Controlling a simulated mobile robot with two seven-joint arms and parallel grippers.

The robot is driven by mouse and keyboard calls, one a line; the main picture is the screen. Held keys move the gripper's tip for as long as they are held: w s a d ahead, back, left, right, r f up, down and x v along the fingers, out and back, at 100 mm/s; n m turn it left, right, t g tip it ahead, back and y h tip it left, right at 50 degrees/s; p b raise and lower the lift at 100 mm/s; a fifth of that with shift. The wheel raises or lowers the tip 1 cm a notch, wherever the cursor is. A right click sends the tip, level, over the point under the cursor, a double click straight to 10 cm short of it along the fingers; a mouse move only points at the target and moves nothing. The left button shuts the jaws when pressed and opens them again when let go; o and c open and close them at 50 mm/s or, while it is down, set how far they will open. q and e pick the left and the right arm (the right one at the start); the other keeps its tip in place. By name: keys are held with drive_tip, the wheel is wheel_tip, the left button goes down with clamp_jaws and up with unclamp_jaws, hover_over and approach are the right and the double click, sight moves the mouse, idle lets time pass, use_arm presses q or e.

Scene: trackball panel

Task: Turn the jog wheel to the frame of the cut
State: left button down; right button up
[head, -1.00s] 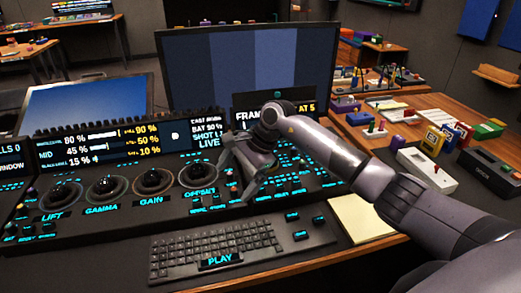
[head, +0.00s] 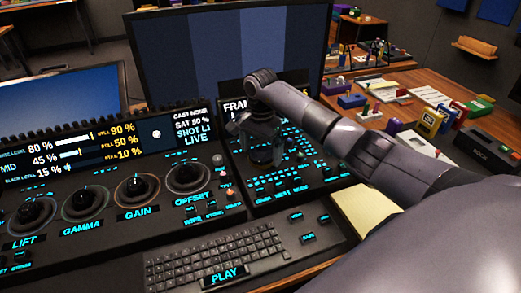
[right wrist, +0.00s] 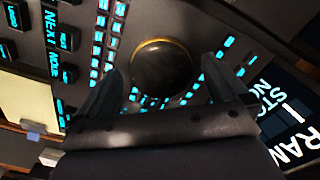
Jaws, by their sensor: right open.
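The jog wheel (right wrist: 162,66) is a dark round dome with a thin gold ring, seen in the right wrist view on the panel's right section. My right gripper (right wrist: 163,72) is open, with one finger on each side of the wheel and nothing gripped. Whether the fingers touch the wheel I cannot tell. In the head view my right gripper (head: 260,145) points down over that section and mostly hides the wheel. The frame display (head: 234,107) shows only the start of "FRAME"; my arm covers the rest. My left gripper is not in view.
Trackballs labelled LIFT, GAMMA (head: 87,197), GAIN (head: 137,190) and OFFSET (head: 188,174) line the panel's left part. Lit keys surround the wheel. A keyboard (head: 215,255) lies in front, with a yellow pad (head: 365,212) to its right. A large monitor (head: 235,55) stands behind.

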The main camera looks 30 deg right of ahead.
drive_tip(key=shift+f, duration=0.35)
drive_tip(key=c, duration=1)
